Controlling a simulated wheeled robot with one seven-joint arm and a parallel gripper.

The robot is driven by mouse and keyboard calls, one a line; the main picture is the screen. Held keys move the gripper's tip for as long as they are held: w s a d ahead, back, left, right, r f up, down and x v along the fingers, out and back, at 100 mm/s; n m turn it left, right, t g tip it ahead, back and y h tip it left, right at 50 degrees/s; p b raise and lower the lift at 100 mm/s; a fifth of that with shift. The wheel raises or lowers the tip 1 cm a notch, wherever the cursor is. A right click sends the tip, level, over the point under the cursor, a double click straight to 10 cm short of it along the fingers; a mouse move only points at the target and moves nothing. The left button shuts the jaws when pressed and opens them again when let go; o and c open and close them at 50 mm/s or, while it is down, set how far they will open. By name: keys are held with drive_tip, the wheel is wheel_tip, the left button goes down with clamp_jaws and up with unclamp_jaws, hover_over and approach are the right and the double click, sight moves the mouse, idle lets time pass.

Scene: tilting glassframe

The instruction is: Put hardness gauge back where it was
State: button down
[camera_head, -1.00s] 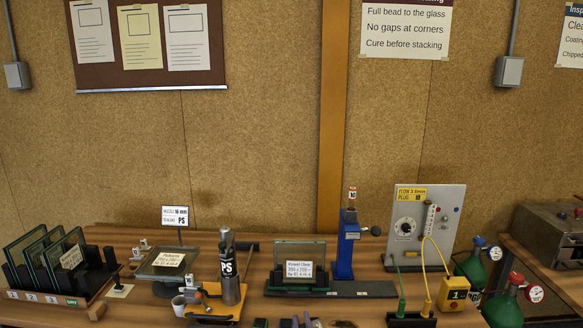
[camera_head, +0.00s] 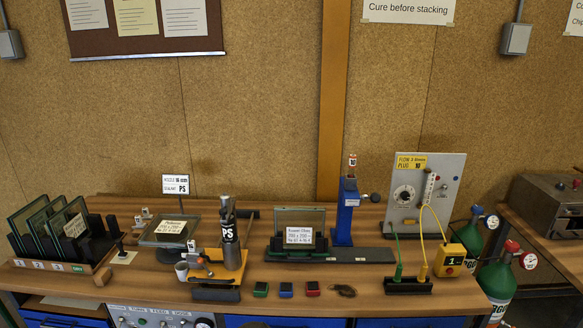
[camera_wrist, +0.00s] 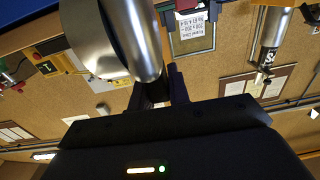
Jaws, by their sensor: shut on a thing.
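My gripper (camera_wrist: 163,92) shows in the wrist view, its dark fingers closed on a large silver, rounded metal object (camera_wrist: 115,40). I take this object for the hardness gauge, but no dial or label shows on it. It is close to the camera, and its top is cut off by the frame edge. The wrist view is turned upside down, with bench items behind the gauge. My gripper and the held object do not show clearly in the head view. No place marked for the gauge can be made out.
On the bench (camera_head: 180,300) stand a glass rack (camera_head: 92,270), a silver PS cartridge (camera_head: 229,245), a labelled glass pane (camera_head: 300,218), a blue stand (camera_head: 345,215) and a gauge panel (camera_head: 430,180). Small green (camera_head: 261,289), blue (camera_head: 286,290) and red (camera_head: 313,289) blocks lie at the front.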

drive_tip(key=s+f, duration=0.4)
drive_tip(key=f, duration=0.1)
drive_tip(key=shift+s+d+f, duration=0.15)
drive_tip(key=shift+s+f, duration=0.05)
drive_tip(key=shift+s, duration=0.05)
